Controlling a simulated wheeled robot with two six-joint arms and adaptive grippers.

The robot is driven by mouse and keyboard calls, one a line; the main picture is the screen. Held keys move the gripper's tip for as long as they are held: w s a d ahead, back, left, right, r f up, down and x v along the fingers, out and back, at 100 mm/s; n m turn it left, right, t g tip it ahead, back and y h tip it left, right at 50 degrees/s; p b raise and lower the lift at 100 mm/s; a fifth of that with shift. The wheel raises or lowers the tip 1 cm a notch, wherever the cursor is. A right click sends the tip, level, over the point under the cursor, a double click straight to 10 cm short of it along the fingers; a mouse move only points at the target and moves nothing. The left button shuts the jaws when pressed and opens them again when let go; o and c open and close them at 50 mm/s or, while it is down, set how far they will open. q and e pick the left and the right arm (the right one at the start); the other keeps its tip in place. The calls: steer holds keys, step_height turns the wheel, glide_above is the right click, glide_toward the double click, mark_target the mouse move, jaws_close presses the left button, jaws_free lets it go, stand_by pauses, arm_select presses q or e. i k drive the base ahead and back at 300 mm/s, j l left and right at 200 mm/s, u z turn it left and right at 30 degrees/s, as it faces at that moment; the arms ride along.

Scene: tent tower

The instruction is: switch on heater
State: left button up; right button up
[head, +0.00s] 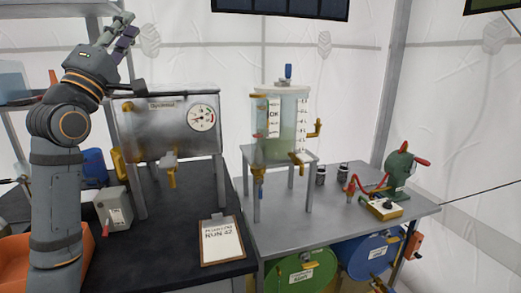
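No part in view is clearly labelled as a heater. A steel tank (170,120) with a round dial gauge (202,118) and a brass tap stands on legs on the dark bench at left. A grey switch box (115,210) with a red lever sits on the bench at the tank's lower left. The lever appears to point down. My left gripper (123,30) is raised above the tank's left end, pointing up, apart from the tank and box. Its fingers are small and overlap, so their opening is unclear. My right gripper is not in view.
A clipboard (221,241) lies at the dark bench's right edge. A clear tank (281,128) stands on a grey table (330,222) beside a green hand-cranked device (400,170). Green (303,271) and blue (370,257) drums are below. An orange bin (18,265) is at lower left.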

mark_target(105, 231)
steer(key=k, duration=0.95)
